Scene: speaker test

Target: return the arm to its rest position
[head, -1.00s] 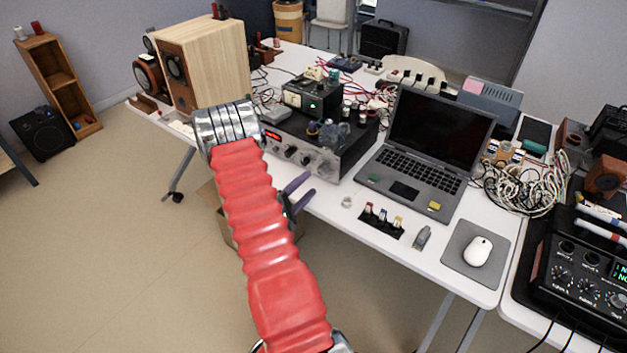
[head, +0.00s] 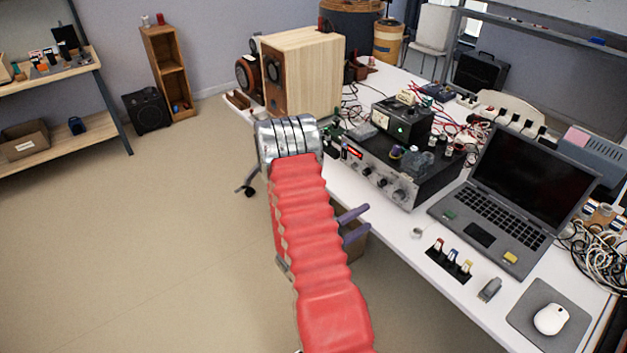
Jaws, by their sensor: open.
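My arm, in a red ribbed sleeve with a metal joint at its top, rises from the bottom centre of the head view. My gripper (head: 359,224) shows as two purple fingers sticking out to the right from behind the sleeve. The fingers are apart with nothing visible between them. The rest of the gripper is hidden behind the arm. In the picture the fingers lie just off the near left edge of the white table (head: 400,246). I cannot tell their exact height or distance from it.
A wooden speaker (head: 305,75), a black amplifier (head: 385,170), a laptop (head: 490,215) and a mouse (head: 550,319) stand on the table. Open floor (head: 160,240) lies left, with a wooden shelf (head: 95,85) beyond.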

